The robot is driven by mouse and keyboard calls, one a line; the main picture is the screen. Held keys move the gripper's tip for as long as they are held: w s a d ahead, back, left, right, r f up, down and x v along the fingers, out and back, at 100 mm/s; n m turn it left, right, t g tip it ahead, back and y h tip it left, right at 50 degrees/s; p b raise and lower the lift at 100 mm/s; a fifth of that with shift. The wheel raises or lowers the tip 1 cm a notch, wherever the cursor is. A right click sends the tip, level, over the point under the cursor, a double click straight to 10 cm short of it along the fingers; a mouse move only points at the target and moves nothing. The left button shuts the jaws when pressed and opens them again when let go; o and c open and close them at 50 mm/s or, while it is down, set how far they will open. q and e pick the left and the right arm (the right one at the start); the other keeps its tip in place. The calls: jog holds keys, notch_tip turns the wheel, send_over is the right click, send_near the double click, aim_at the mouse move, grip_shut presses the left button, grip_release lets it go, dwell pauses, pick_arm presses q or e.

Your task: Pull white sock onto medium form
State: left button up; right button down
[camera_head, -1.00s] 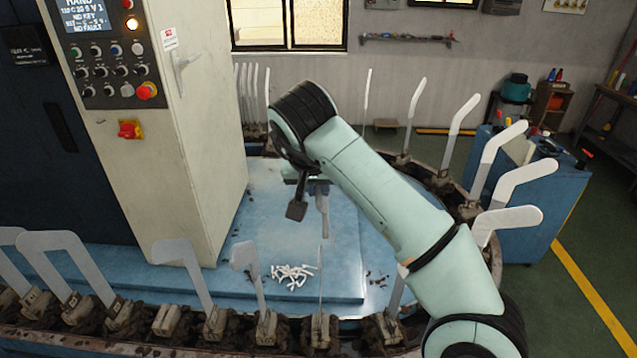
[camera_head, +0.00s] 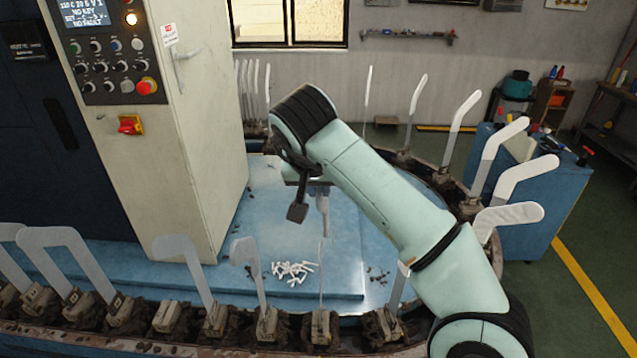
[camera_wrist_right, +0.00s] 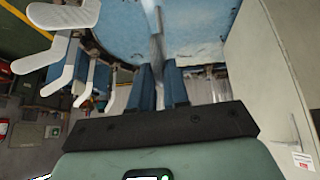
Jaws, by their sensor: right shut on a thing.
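My right gripper (camera_head: 310,208) points down over the blue platform, with a dark finger on its left. Its two bluish fingers (camera_wrist_right: 160,88) also show in the right wrist view. They are shut on a pale grey-white strip that I take to be the white sock (camera_head: 323,201), though its outline is unclear. Below it stands a thin form seen edge-on (camera_head: 321,275). I cannot tell whether the sock touches this form, or which form is the medium one. My left gripper is not in view.
Bare grey forms (camera_head: 181,250) stand along the front rail. Whiter-topped forms (camera_head: 510,215) stand at the right, close to my right arm. Small white pieces (camera_head: 293,272) lie on the blue platform (camera_head: 270,215). A cream cabinet (camera_head: 200,120) rises at the left.

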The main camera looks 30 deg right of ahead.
aim_at(319, 210)
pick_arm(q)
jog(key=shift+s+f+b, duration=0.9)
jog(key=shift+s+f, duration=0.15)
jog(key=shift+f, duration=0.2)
pick_arm(e)
jog(key=shift+f, duration=2.15)
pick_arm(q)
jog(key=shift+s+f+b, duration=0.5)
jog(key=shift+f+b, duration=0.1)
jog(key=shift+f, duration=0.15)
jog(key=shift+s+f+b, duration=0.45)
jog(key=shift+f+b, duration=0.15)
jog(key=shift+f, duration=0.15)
pick_arm(e)
jog(key=shift+f, duration=2.75)
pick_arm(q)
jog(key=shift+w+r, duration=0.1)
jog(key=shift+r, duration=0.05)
pick_arm(e)
jog(key=shift+r, duration=0.1)
